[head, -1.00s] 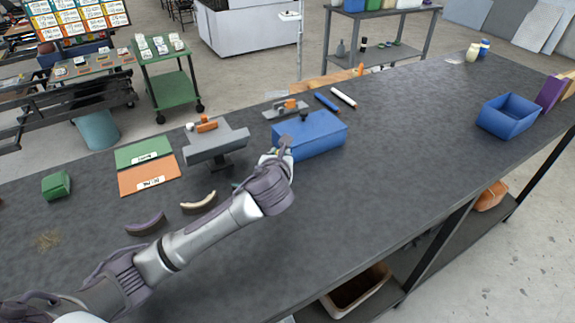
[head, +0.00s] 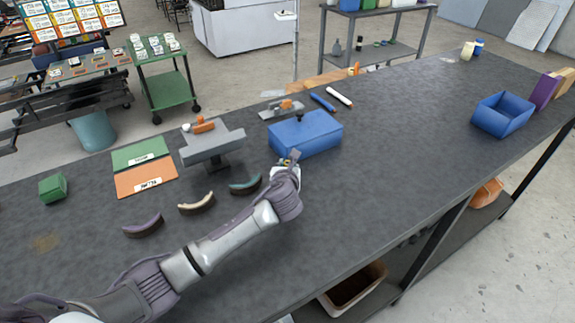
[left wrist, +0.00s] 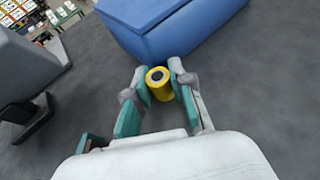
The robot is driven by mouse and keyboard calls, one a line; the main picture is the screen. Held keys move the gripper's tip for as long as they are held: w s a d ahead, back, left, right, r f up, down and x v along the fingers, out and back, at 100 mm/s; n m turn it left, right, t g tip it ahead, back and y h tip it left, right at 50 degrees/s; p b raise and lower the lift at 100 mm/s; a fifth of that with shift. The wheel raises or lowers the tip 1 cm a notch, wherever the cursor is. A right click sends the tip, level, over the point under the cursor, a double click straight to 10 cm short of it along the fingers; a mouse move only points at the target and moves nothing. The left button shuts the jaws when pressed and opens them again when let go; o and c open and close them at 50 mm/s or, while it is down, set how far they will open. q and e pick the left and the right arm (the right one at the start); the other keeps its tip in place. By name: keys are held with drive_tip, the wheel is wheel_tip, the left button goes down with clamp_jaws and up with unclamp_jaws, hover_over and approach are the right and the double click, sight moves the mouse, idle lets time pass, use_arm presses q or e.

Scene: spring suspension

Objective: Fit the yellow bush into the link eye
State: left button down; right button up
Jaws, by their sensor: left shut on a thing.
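The yellow bush (left wrist: 159,83), a short cylinder with a dark round centre, is between the two fingertips of my left gripper (left wrist: 160,86) in the left wrist view. The gripper is shut on it. In the head view my left gripper (head: 288,163) is just in front of a blue block (head: 308,135), and the bush is too small to make out well. A small dark knob-like part (head: 298,118) stands on top of the blue block. I cannot make out the link eye for certain. My right gripper is not in view.
A grey T-shaped stand (head: 212,146) is left of the blue block. Purple, cream and teal (head: 245,185) curved pieces lie near my left arm. Green and orange (head: 146,180) labelled mats lie further left. A blue bin (head: 502,115) stands far right, with clear bench between.

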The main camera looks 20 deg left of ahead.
use_arm(q)
drive_tip(key=c, duration=1)
unclamp_jaws()
drive_tip(key=shift+f, duration=0.1)
